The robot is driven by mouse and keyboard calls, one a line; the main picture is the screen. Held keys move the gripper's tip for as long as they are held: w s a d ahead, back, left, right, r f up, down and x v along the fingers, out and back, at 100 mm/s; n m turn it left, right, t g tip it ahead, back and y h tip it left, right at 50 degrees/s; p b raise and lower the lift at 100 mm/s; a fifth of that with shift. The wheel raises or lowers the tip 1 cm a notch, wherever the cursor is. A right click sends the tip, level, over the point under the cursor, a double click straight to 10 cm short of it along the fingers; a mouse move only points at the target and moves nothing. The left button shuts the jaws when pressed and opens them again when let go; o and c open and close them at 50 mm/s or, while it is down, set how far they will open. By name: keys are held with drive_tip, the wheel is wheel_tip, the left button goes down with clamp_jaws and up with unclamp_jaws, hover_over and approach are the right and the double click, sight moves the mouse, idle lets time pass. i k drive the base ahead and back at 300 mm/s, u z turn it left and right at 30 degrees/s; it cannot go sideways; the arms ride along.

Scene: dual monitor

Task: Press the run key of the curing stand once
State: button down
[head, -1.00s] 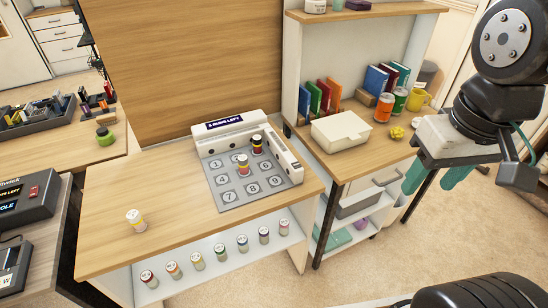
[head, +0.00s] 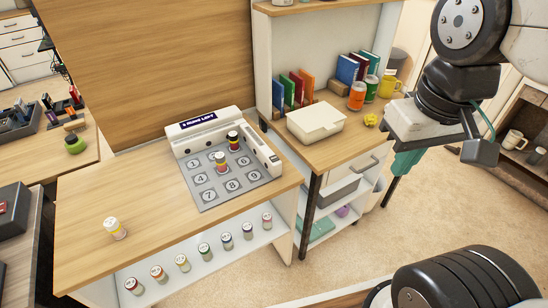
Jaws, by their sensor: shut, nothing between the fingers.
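The curing stand (head: 187,132) is a white frame around a grey plate with numbered round spots, on the wooden bench at centre left. A dark display (head: 198,120) on its back edge ends in "RUNS LEFT"; its leading digit is too small to be sure of. Two dark-banded vials (head: 221,161) (head: 233,140) stand on the plate. The right rail (head: 262,150) carries small dark marks; I cannot tell which is the run key. My gripper (head: 405,163), with teal fingers, is shut and empty at the right, well apart from the stand.
A yellow-banded white vial (head: 115,228) stands on the bench's left part. Several vials (head: 182,263) line the shelf below. A white lidded box (head: 315,121), cans (head: 357,96) and books are on the right-hand table. Bare floor (head: 400,225) lies right of the furniture.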

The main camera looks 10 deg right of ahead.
sight(274, 159)
drive_tip(key=z, duration=2.1)
drive_tip(key=k, duration=0.35)
drive_tip(key=u, duration=2.1)
